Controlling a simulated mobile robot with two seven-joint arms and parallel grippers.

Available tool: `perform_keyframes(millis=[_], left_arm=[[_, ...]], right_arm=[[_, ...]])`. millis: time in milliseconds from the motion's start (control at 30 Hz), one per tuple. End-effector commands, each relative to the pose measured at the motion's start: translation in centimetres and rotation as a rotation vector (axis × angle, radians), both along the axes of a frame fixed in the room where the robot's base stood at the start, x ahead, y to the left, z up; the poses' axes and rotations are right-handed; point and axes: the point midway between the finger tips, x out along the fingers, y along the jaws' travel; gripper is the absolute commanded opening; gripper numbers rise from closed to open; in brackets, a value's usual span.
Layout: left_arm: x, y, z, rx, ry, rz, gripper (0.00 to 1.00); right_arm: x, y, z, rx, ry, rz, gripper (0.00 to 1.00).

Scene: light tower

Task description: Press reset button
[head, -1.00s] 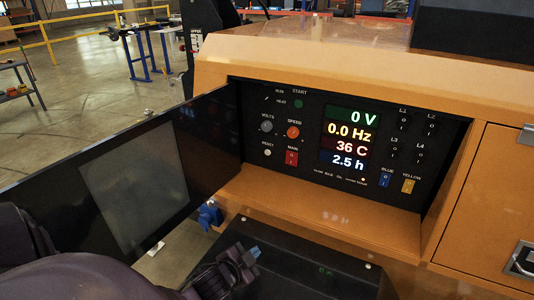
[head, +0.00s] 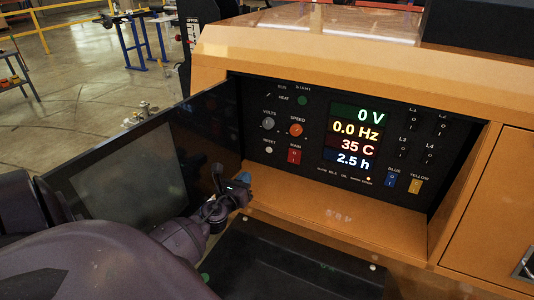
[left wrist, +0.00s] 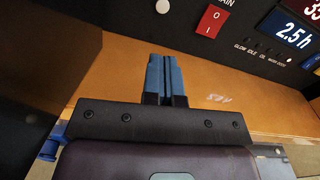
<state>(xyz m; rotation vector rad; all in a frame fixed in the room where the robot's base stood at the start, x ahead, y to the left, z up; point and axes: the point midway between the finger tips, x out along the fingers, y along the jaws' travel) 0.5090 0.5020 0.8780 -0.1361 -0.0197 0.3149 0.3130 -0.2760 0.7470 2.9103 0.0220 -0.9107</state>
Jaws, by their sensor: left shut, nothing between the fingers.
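The reset button (head: 269,150) is a small pale round button under the RESET label, at the lower left of the black control panel (head: 310,100). In the left wrist view the pale button (left wrist: 162,6) shows at the top edge, left of the red MAIN switch (left wrist: 213,18). My left gripper (head: 243,178) is shut and empty, in front of the panel and below the button in the picture. In the left wrist view its blue fingertips (left wrist: 165,60) are together, apart from the button. My right gripper is out of view.
An open black door (head: 200,130) with a grey window stands left of the panel, close beside my left arm. An orange ledge (head: 340,215) lies below the panel. The red MAIN switch (head: 294,156) sits right of the button.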

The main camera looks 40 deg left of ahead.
Motion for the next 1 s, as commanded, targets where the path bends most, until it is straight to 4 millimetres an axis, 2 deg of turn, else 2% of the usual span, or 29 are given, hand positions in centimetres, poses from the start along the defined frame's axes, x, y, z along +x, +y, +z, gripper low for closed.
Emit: perform_keyframes(millis=[200,667,833,1000], left_arm=[[0.0,-0.2,0.0,0.119,0.037,-0.008,0.00],[0.2,-0.1,0.1,0.131,0.040,-0.008,0.00],[1.5,0.3,0.1,0.131,0.039,-0.009,0.00],[4.2,1.1,0.0,0.132,0.041,-0.009,0.00]], right_arm=[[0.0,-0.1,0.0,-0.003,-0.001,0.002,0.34],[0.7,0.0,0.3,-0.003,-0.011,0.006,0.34],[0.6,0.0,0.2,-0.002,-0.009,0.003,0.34],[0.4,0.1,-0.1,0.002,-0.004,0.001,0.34]])
